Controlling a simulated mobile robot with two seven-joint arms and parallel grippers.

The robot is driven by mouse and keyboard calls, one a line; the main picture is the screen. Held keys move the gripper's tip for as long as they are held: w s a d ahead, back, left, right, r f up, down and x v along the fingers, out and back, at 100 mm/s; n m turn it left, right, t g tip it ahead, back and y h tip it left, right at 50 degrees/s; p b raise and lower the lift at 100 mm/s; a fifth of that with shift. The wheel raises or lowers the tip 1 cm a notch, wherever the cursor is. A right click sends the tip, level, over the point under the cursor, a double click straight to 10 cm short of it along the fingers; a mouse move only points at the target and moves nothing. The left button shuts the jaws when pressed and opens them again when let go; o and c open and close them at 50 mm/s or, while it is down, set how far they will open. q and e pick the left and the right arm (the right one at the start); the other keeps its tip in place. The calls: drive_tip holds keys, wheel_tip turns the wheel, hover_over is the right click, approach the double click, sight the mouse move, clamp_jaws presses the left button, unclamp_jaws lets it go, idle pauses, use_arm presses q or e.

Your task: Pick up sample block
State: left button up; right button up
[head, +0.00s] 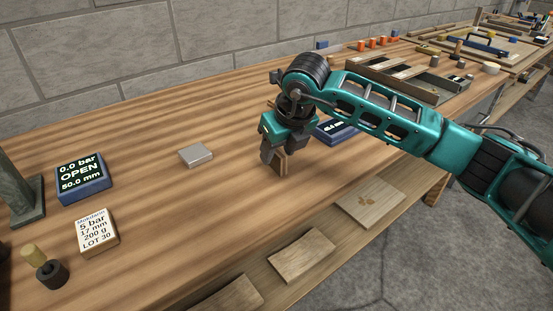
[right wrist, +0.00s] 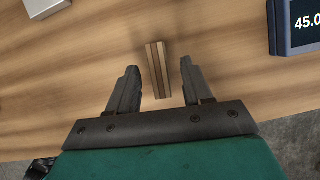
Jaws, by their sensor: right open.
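The sample block looks like a small striped wooden piece (right wrist: 157,70) in the right wrist view, with light and dark layers. It stands out just ahead of and between the two fingers of my right gripper (right wrist: 158,85), with a gap on both sides. In the head view the block (head: 284,164) is a small brown piece near the table's front edge, partly hidden by the fingers. My right gripper (head: 273,154) is open and points down at it. My left gripper is not in view.
A flat grey metal block (head: 195,155) lies left of my gripper. A display (head: 83,179) reading "0.0 bar OPEN 50.0 mm" and a label block (head: 97,232) stand further left. A blue display (right wrist: 294,27) is close right of the gripper. Wooden panels (head: 301,255) lie on a lower shelf.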

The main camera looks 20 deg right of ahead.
drive_tip(key=shift+x, duration=1.2)
clamp_jaws()
